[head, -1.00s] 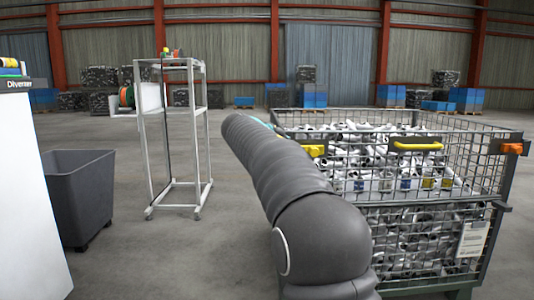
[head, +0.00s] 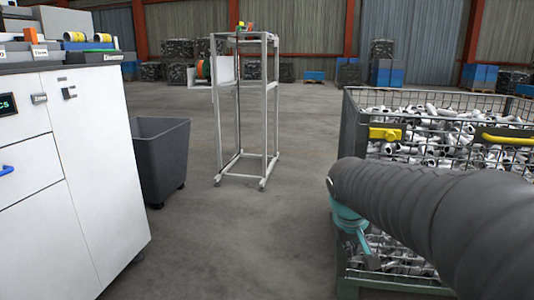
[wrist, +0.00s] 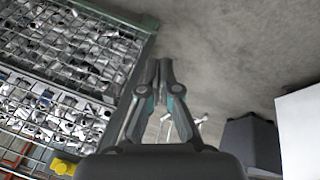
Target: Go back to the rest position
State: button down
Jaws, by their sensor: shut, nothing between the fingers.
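My gripper shows in the wrist view (wrist: 158,85) with its two fingers together and nothing between them. It is beside the wire mesh cage (head: 349,130), over bare floor in the wrist view. In the head view my dark ribbed arm reaches in from the right, in front of the cage, and hides much of its near side. The teal wrist part hangs at the arm's end, and the fingertips are hard to make out there. The cage also fills the left of the wrist view (wrist: 140,62).
The cage holds many pale metal pipe pieces and has yellow handles (head: 385,134). A white cabinet (head: 95,190) stands at left, with a grey bin (head: 160,160) behind it. A metal frame stand (head: 240,110) stands mid-floor. The floor (head: 250,235) between cabinet and cage is clear.

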jog(key=s+a+m+t+y+p, duration=0.1)
jog(key=s, duration=0.9)
jog(key=s+a+r+m+y+p, duration=0.1)
jog(key=s+a+p, duration=0.1)
jog(key=s, duration=0.8)
jog(key=shift+r+t+y, duration=0.25)
jog(key=shift+t+y, duration=0.05)
jog(key=shift+t, duration=0.1)
jog(key=shift+d, duration=0.15)
